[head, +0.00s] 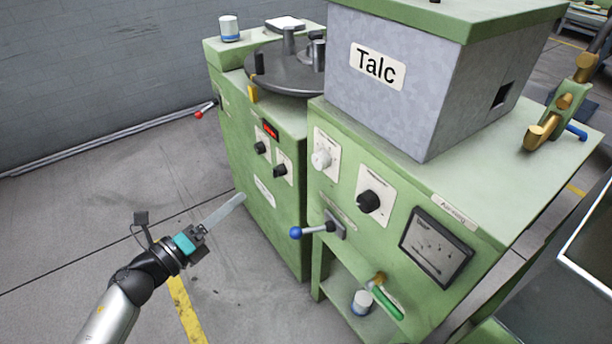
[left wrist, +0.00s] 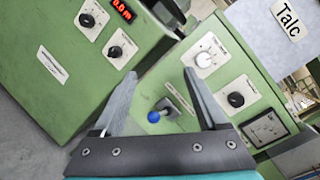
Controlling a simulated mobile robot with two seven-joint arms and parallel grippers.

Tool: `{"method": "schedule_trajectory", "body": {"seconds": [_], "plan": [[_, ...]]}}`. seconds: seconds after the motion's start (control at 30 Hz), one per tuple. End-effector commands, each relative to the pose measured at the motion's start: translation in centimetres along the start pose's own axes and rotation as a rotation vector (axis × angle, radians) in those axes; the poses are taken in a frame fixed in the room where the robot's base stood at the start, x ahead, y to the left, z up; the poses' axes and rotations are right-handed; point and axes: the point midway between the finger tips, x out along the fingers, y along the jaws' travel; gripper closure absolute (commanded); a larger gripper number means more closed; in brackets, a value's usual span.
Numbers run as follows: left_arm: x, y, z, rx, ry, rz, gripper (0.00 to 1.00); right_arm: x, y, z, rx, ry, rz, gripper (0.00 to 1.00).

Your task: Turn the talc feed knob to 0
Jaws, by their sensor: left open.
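The green talc machine (head: 490,155) carries a grey hopper with a "Talc" label (head: 377,67). Its front has a white knob (head: 321,158) on a white plate and a black knob (head: 369,201) on another; their small print is unreadable. The left wrist view also shows the white knob (left wrist: 204,60) and the black knob (left wrist: 236,100). My left gripper (head: 240,197) is open and empty, in front of the machines, left of and apart from both knobs. In the left wrist view its fingers (left wrist: 160,73) are spread wide, with the white knob beyond the right fingertip. My right gripper is not in view.
A blue-ball lever (head: 296,232) sticks out below the knobs. A green-handled valve (head: 385,302) and a small container (head: 361,302) sit lower. The neighbouring green machine (head: 240,140) has two black knobs and a red display (head: 270,129). The floor at left is clear.

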Motion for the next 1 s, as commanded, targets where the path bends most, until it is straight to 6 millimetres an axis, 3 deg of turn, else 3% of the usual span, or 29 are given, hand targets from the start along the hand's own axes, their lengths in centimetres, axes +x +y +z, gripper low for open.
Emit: {"method": "schedule_trajectory", "body": {"seconds": [0.1, 0.3, 0.57, 1.0], "plan": [[0.5, -3.6, 0.0, 0.295, 0.069, -0.114, 0.25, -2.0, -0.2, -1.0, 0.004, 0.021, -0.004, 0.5], [0.5, -6.7, -0.3, 0.581, 0.129, -0.209, 0.25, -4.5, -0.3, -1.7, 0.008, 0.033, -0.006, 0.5], [2.0, -7.6, -0.7, 0.638, 0.14, -0.229, 0.25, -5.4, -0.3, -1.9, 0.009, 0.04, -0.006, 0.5], [10.3, -9.0, -2.4, 0.632, 0.138, -0.228, 0.25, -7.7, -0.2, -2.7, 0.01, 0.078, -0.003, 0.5]]}}
